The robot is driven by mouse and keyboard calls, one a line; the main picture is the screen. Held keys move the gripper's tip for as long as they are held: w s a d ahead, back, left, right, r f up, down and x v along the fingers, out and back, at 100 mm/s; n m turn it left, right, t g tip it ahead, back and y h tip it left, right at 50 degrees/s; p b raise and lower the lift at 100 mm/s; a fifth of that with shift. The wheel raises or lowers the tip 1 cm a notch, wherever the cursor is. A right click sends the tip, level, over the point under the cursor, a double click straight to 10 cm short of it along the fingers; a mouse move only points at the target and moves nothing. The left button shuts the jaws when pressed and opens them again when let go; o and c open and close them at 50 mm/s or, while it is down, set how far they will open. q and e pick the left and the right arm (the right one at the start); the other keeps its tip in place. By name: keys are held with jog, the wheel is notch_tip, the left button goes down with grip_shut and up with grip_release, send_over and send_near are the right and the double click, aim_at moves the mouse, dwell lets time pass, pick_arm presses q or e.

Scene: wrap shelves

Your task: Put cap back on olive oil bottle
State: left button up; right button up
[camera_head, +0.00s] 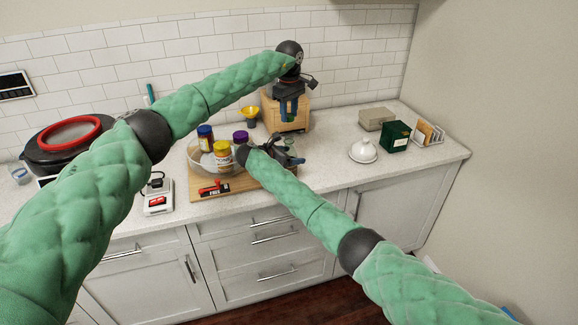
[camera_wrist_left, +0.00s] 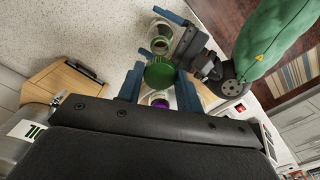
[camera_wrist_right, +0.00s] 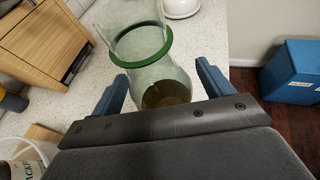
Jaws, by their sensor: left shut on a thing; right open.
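My left gripper (camera_head: 289,110) is high over the counter, pointing down. In the left wrist view it (camera_wrist_left: 160,88) is shut on a round green cap (camera_wrist_left: 159,74). The olive oil bottle (camera_wrist_left: 158,44) shows just beyond the cap, apart from it in that picture. In the right wrist view the bottle (camera_wrist_right: 160,72) is clear greenish glass with a green ring and dark yellow oil at its bottom. My right gripper (camera_wrist_right: 162,90) is open, with one blue finger on each side of the bottle. In the head view my right gripper (camera_head: 280,146) is low by the cutting board, and the bottle is mostly hidden there.
A white bowl (camera_head: 200,165) holding jars stands left of my right gripper on a wooden board (camera_head: 235,187). A wooden block (camera_head: 272,112) stands behind. A white dome dish (camera_head: 363,151) and a dark green box (camera_head: 395,136) are at right. The counter between is clear.

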jog(key=shift+w+d+f, duration=0.1)
jog(key=shift+w+d, duration=0.1)
jog(key=shift+d, duration=0.1)
jog(key=c, duration=1.5)
pick_arm(q)
jog(key=shift+s+f, duration=0.1)
jog(key=shift+f, duration=2.3)
pick_arm(e)
jog(key=shift+o, duration=0.2)
pick_arm(q)
jog(key=shift+f, duration=0.1)
jog(key=shift+f, duration=0.8)
jog(key=shift+f, duration=0.55)
